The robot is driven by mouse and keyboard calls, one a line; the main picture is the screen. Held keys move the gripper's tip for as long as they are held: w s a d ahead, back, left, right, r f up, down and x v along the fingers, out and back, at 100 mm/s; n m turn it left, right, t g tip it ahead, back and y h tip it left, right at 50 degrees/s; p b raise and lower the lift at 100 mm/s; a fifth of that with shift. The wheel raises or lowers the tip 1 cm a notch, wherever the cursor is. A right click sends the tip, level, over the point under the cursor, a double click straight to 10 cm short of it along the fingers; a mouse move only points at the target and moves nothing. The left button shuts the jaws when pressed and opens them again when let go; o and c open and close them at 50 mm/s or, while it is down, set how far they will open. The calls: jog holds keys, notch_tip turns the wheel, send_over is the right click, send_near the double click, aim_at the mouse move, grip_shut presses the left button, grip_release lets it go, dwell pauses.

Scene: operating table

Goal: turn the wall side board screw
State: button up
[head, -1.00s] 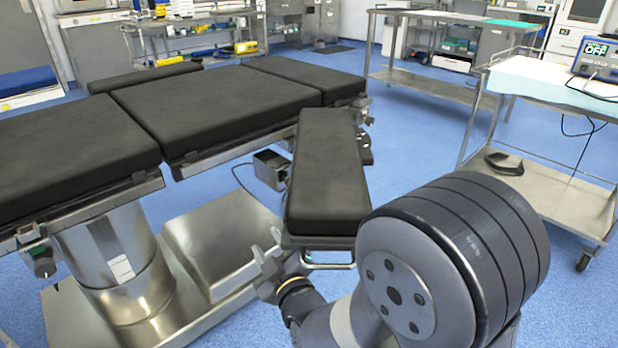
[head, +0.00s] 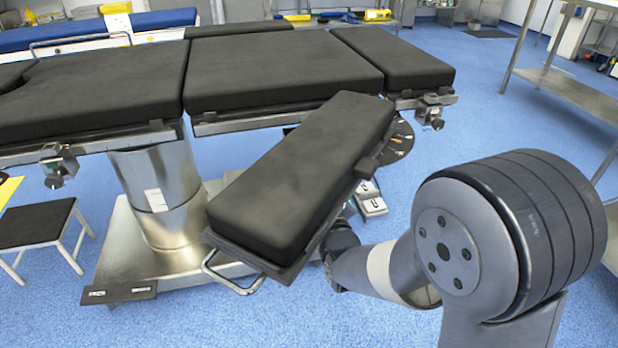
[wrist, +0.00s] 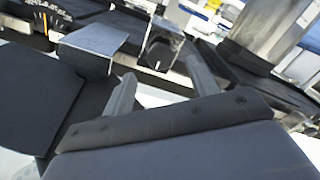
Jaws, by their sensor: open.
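The side board (head: 305,175) is a black padded board standing out from the operating table (head: 275,75), slanting towards me in the head view. My arm's wrist is close to its right edge there, and the fingers are hidden behind or under the board. In the wrist view my gripper (wrist: 160,82) shows two grey fingers spread apart with nothing between them. A dark blocky knob (wrist: 160,52), possibly the screw, lies beyond the fingertips, roughly in line with the gap. A metal block (wrist: 93,46) is left of it. I cannot tell whether a finger touches anything.
A graduated dial (head: 400,142) sits at the board's inner end. Rail clamps with knobs show at the table's right (head: 430,112) and left (head: 57,168). A metal bar handle (head: 230,280) sticks out at the board's near end. A small black-topped stool (head: 35,225) stands left.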

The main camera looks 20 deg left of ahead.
jog(key=shift+b+x, duration=0.5)
jog(key=shift+x, duration=2.1)
jog(key=shift+c, duration=0.2)
jog(key=c, duration=1)
jog(key=shift+o, duration=0.2)
